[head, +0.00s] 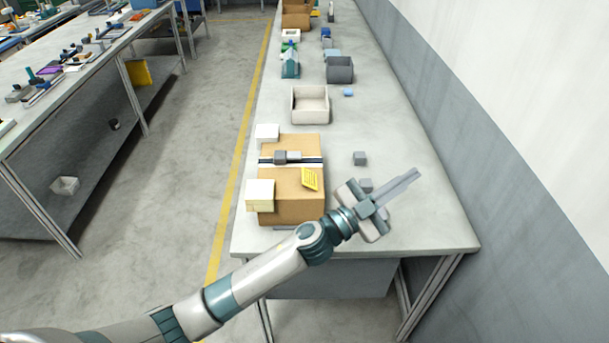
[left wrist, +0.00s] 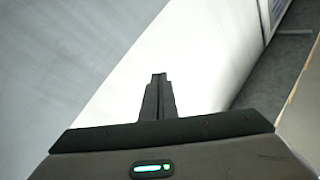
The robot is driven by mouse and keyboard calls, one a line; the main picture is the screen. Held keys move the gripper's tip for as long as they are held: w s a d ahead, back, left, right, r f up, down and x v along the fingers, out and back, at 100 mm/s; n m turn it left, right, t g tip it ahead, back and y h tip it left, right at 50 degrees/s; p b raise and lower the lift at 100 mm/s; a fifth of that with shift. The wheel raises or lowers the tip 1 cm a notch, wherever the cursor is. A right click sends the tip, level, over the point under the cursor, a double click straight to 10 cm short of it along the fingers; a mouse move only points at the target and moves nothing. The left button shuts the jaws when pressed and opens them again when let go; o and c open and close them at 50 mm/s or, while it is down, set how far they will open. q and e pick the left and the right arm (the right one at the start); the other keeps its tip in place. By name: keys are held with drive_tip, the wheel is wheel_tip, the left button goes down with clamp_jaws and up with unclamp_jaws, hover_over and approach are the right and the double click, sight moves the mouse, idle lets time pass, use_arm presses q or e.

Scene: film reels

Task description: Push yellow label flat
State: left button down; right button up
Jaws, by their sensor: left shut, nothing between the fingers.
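The yellow label (head: 311,179) with dark print is on the right part of a brown cardboard box (head: 290,206) in the head view. It looks tilted, with one part standing off the box, though how far I cannot tell. My left gripper (head: 414,174) is shut and empty, to the right of the box and label, above the table. Its closed fingers also show in the left wrist view (left wrist: 158,80), pointing away from the label. The label does not show in the left wrist view. My right gripper is in neither view.
The box stands near the front of a long grey table (head: 420,225), with white blocks (head: 260,194) and a grey tool (head: 285,157) on it. An open white bin (head: 310,104) stands behind. A wall (head: 470,100) runs along the right.

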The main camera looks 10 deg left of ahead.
use_arm(q)
drive_tip(key=s+d+r+m+g+h, duration=0.2)
drive_tip(key=d+m+g+h, duration=0.1)
drive_tip(key=d+m+g, duration=0.25)
drive_tip(key=m+g+y, duration=0.7)
drive_tip(key=g+y, duration=0.1)
drive_tip(key=y, duration=1.1)
hover_over(305, 176)
drive_tip(key=s, duration=0.1)
wheel_tip(305, 176, down, 5)
drive_tip(key=shift+d+r+p, duration=0.1)
drive_tip(key=shift+d+p, duration=0.25)
drive_tip(key=shift+p, duration=0.05)
drive_tip(key=shift+w+a+f+b, duration=0.15)
drive_tip(key=shift+f+b, duration=0.35)
drive_tip(key=shift+f, duration=1.25)
drive_tip(key=shift+w+a+f+b, duration=0.1)
drive_tip(key=shift+f+b, duration=0.4)
drive_tip(key=shift+f, duration=1.25)
